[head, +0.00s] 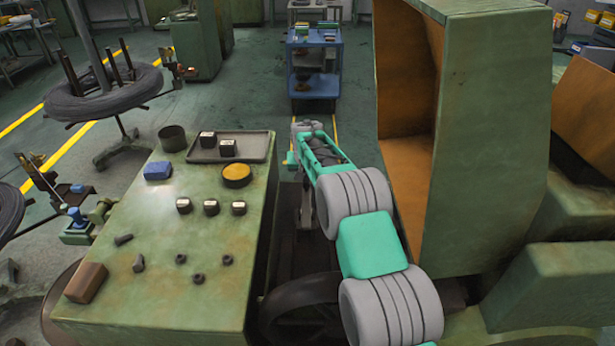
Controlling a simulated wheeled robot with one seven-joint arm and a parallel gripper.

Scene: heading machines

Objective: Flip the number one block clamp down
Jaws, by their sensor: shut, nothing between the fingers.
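My teal and grey arm reaches away from me between the green bench and the tall green machine. My gripper (300,129) is small at the arm's far end, over the gap beside the bench's far right corner. It is shut, with nothing seen in it, and its fingers are hard to make out. I cannot pick out the number one block clamp. The arm covers part of the machinery below it, so I cannot tell how the clamp stands or whether the gripper touches anything.
The tall green machine housing (490,130) stands close right of my arm. A dark wheel (300,318) lies below. A blue cart (316,80) stands behind.

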